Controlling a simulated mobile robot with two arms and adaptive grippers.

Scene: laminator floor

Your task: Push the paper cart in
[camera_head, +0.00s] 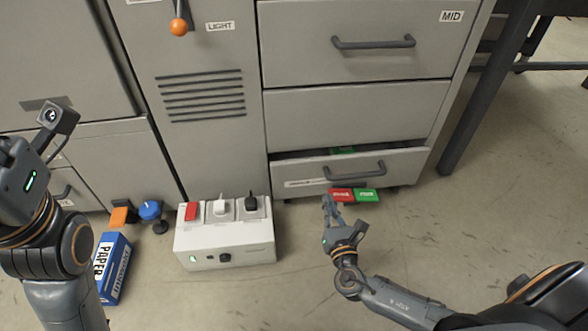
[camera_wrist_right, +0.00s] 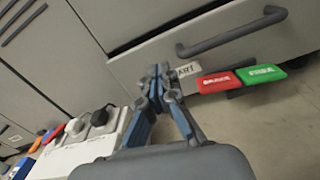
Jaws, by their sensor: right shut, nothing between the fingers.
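The paper cart (camera_head: 400,166) is the lowest drawer-like front of the grey cabinet, with a dark handle (camera_head: 354,172). It stands out a little, and a dark gap shows along its top edge. A red pedal (camera_head: 341,195) and a green pedal (camera_head: 365,195) are at its lower edge. My right gripper (camera_head: 328,202) is shut and empty, just left of the red pedal and close to the cart front. In the right wrist view the shut fingers (camera_wrist_right: 160,75) point at the cart front beside its partly hidden label (camera_wrist_right: 187,70). Contact cannot be told. My left gripper (camera_head: 48,120) is at the left edge, its fingers unclear.
A white control box (camera_head: 225,245) with red, white and black switches stands on the floor left of my right gripper. A blue paper box (camera_head: 113,268) and a blue knob (camera_head: 150,210) are further left. A dark table leg (camera_head: 485,95) stands at right. Floor right of the cart is clear.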

